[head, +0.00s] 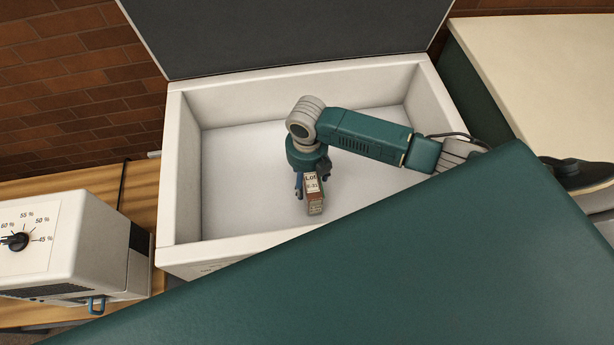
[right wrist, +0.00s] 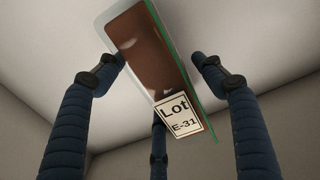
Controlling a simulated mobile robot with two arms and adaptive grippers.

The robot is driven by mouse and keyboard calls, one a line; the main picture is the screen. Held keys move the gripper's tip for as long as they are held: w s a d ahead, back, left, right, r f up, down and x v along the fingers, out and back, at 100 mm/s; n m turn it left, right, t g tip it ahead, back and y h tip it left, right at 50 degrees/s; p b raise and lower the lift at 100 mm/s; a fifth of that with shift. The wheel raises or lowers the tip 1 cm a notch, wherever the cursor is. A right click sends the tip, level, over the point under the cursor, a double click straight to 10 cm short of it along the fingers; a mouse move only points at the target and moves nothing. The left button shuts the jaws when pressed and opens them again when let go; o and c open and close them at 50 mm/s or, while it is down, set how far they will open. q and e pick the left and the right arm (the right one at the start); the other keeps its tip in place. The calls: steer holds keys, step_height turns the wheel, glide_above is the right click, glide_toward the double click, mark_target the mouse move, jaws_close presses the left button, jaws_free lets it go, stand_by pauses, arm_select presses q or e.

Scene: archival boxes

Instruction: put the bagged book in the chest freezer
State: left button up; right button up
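The chest freezer (head: 180,165) stands open in the head view, its pale walls around a bare, light floor. My right gripper (head: 311,188) points down inside it. The bagged book (head: 315,207) is at its fingers, brown, with a white "Lot E-31" label. In the right wrist view the bagged book (right wrist: 150,55) lies slantwise between the fingers of my right gripper (right wrist: 158,58). The left finger meets the bag's edge; a gap shows beside the right finger. The third finger is partly hidden, so the grip is unclear. My left gripper is not in view.
The freezer's dark raised lid (head: 290,35) stands behind the opening. A white device with a humidity dial (head: 90,235) is on a wooden surface at left. A pale-topped green cabinet (head: 540,60) stands at right. The freezer floor around the gripper is clear.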

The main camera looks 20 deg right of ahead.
steer(key=shift+r, duration=0.65)
step_height(320, 180, up, 11)
steer(key=shift+r, duration=0.1)
stand_by(0.4)
